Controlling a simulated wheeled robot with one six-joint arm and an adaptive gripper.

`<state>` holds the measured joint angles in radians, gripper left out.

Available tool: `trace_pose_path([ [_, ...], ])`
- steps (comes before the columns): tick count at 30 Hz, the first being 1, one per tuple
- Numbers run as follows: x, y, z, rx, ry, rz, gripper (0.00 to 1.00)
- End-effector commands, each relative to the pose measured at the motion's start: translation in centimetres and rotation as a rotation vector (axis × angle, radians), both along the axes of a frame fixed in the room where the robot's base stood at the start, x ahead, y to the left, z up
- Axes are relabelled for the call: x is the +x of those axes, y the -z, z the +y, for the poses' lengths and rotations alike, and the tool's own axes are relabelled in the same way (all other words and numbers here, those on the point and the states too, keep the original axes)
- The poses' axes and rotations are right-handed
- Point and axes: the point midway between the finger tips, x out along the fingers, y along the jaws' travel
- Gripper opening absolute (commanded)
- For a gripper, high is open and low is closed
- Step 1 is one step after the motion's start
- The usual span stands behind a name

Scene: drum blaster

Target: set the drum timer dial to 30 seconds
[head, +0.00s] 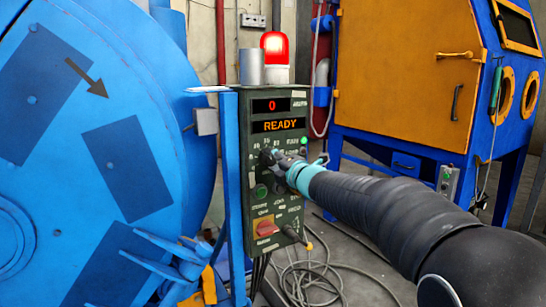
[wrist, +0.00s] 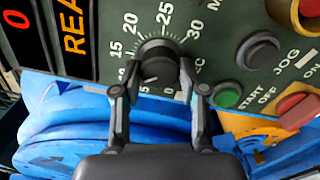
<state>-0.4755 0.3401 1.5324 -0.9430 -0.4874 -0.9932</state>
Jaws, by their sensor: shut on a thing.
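The timer dial (wrist: 158,60) is a black round knob on the green control panel (head: 262,216). In the wrist view it sits between the two fingertips of my gripper (wrist: 158,72), which is shut on it from both sides. Numbers 15, 20, 25 and 30 show around the dial, with a 0 near the fingers. Part of the scale is hidden by the fingers, and I cannot tell for sure where the pointer stands. In the head view my gripper (head: 273,158) is against the panel and hides most of the dial. The displays (head: 279,125) read 0 and READY.
A green start button (wrist: 228,94), a grey jog button (wrist: 256,52) and a red switch (wrist: 297,110) lie close to the dial. The big blue drum (head: 95,140) stands left, an orange and blue cabinet (head: 405,70) right. Cables (head: 310,278) lie on the floor.

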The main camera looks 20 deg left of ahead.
Motion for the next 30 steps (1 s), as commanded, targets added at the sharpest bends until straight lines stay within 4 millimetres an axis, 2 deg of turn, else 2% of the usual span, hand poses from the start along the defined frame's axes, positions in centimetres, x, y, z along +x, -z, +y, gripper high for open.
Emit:
trace_pose_path([
  [30,0.13,-0.28,-0.15,0.627,0.005,0.735,0.08],
])
